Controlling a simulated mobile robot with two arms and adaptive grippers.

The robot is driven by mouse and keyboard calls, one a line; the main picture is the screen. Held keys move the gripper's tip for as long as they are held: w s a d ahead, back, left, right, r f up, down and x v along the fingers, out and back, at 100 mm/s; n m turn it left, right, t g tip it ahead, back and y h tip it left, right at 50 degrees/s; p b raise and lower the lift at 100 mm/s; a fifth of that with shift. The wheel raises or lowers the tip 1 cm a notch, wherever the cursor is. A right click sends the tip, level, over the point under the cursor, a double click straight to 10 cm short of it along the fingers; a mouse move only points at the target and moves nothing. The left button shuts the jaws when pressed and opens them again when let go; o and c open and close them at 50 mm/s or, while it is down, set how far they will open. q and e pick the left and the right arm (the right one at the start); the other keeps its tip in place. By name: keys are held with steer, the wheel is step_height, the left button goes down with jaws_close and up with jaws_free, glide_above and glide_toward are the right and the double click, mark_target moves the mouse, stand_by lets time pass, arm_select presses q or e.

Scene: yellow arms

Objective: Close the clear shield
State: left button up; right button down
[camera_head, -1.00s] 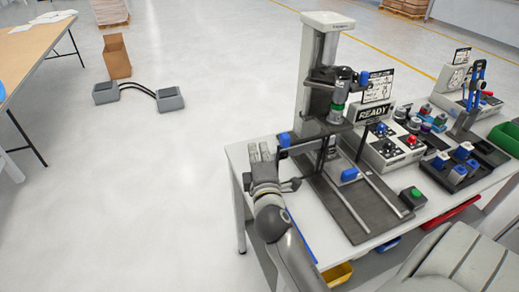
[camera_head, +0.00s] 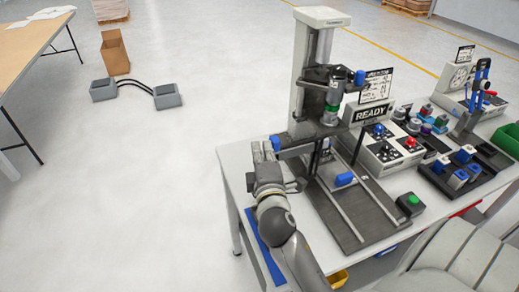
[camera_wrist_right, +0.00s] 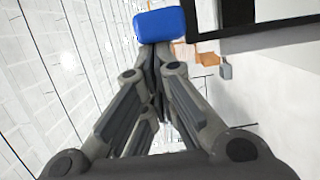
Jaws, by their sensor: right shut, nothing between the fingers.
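The press station stands on the white table, with a dark base, two rails and a tall column (camera_head: 312,75). The clear shield itself is too transparent to make out. A blue knob (camera_head: 276,143) sits at the left end of a dark bar on the press, and a blue block (camera_head: 344,180) lies between the rails. My right gripper (camera_head: 263,149) is upright just left of the knob. In the right wrist view my right gripper (camera_wrist_right: 155,52) is shut and empty. Its tips are at the lower edge of a blue piece (camera_wrist_right: 160,24); contact is unclear. My left gripper is out of view.
A READY sign and control box (camera_head: 382,155) stand right of the press. A green button box (camera_head: 411,204) is near the table's front. A dark tray (camera_head: 437,172) with blue-and-white parts lies further right. The floor left of the table is clear near it.

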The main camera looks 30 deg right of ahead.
steer(key=s+d+p, duration=0.4)
steer(key=d, duration=1.2)
steer(key=shift+d, duration=0.25)
